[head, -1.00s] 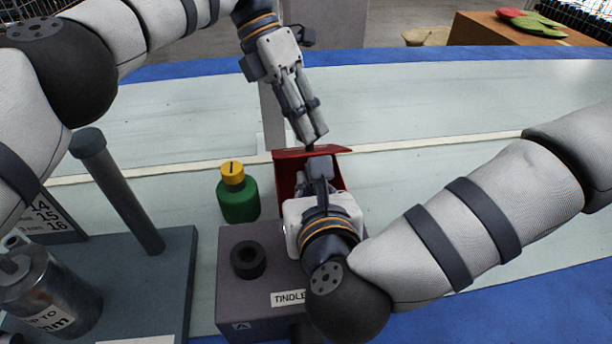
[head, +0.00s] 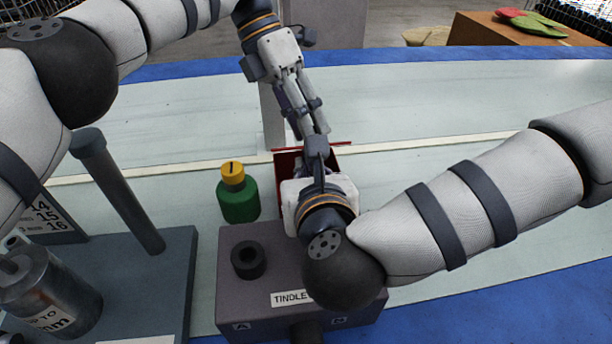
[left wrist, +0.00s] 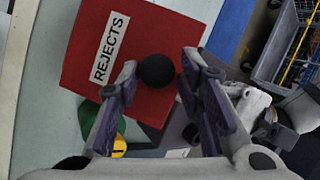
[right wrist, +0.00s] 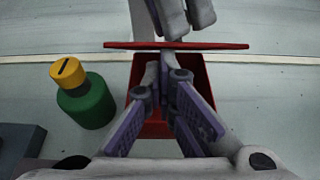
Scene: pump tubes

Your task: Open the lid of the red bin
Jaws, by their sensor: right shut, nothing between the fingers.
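The red bin (head: 284,170) stands behind the grey box, mostly hidden by my right gripper in the head view. Its interior (right wrist: 150,130) shows in the right wrist view, behind my fingers. The red lid (right wrist: 225,46) shows edge-on there, raised at the bin's far side. In the left wrist view the lid (left wrist: 175,35) bears a REJECTS label and a black knob (left wrist: 157,70). My left gripper (left wrist: 158,75) is open, its fingers apart on either side of the knob in that view; contact is unclear. My right gripper (right wrist: 172,78) is shut and empty, its tips near the lid's lower edge.
A green bottle with a yellow cap (head: 238,195) stands left of the bin. A grey box labelled TINDLE (head: 250,295) is in front. A dark post (head: 120,195) and a metal cylinder (head: 50,295) stand on the left. The pale table is clear at the right.

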